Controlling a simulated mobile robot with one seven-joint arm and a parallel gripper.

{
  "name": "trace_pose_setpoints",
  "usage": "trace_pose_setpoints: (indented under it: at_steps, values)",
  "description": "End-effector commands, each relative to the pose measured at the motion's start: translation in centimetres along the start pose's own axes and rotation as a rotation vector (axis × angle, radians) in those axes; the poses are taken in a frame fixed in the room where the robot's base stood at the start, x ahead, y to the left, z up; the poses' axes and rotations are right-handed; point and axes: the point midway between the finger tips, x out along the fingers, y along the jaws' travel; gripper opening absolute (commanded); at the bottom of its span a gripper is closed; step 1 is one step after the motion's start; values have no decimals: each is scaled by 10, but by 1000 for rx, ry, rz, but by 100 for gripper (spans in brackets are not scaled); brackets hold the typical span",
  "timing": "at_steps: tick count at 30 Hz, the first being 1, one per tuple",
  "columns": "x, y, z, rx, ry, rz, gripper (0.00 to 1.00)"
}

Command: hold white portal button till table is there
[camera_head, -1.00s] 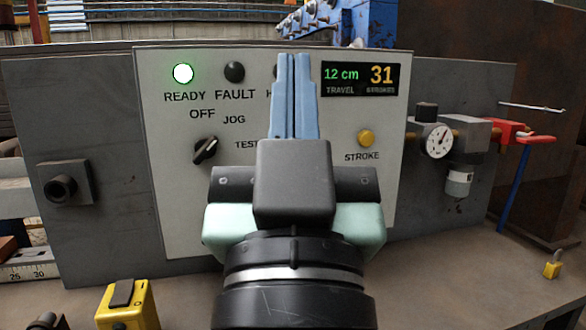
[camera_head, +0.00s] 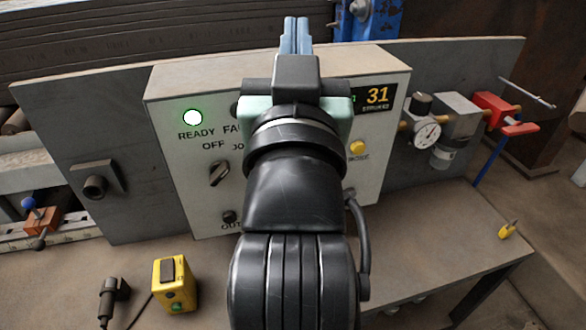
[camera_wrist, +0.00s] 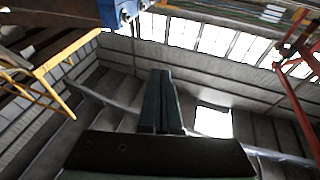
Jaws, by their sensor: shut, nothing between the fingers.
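The control box (camera_head: 180,150) has a white front panel, and my arm stands in front of its middle. A green READY lamp (camera_head: 192,117) is lit on it. A yellow STROKE button (camera_head: 357,147) and a dark rotary switch (camera_head: 219,173) are also on the panel. I cannot make out a white portal button in either view; my arm hides part of the panel. My gripper (camera_head: 297,36) is shut and empty, with its fingers pointing up past the box's top edge. In the wrist view the closed fingers (camera_wrist: 162,100) show against the hall roof.
A small yellow box (camera_head: 175,284) with a green button and a dark handheld piece (camera_head: 108,303) lie on the bench at front left. A pressure gauge (camera_head: 427,134) and a red valve handle (camera_head: 519,129) stick out at right. The front right of the bench top (camera_head: 450,230) is largely clear.

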Motion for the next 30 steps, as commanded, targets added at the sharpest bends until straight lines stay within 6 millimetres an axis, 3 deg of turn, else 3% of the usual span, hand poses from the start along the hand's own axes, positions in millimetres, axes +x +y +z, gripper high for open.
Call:
trace_pose_setpoints:
  at_steps: [1,8,17,23,30]
  values:
    - [8,0,-14,2,-25,2,0]
    - [29,2,-18,16,-142,20,0]
    - [47,8,4,43,-328,71,0]
    - [41,15,55,63,-490,134,0]
    - [-5,23,152,63,-675,217,0]
